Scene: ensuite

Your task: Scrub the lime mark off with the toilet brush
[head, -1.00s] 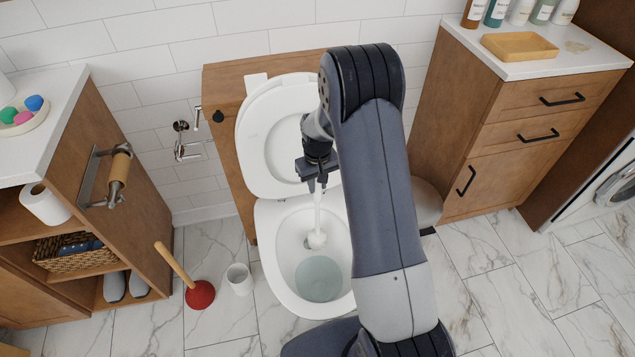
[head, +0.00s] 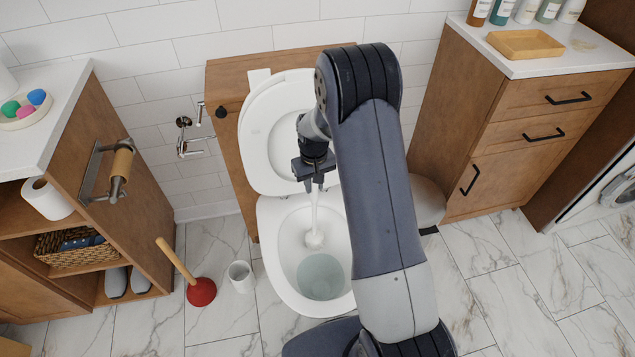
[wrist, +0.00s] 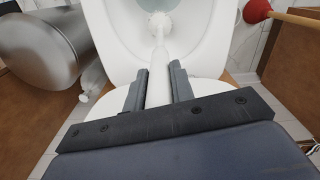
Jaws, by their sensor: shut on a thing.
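My gripper (head: 316,184) is shut on the handle of the white toilet brush (head: 314,215), above the open toilet bowl. The brush also shows in the wrist view (wrist: 158,32), running away from between my fingers (wrist: 159,85). The brush head (head: 314,239) is inside the toilet bowl (head: 277,262), by the upper part of the inner wall, above the water (head: 322,277). I cannot tell whether it touches the wall. The lime mark cannot be made out; the brush head or my arm may cover it. The lid and seat (head: 262,140) are raised.
A white cup-like holder (head: 240,277) and a red plunger (head: 201,291) stand on the floor left of the toilet. A wooden shelf unit (head: 120,190) is at the left, a cabinet (head: 530,120) at the right. A metal bin (wrist: 45,45) shows in the wrist view.

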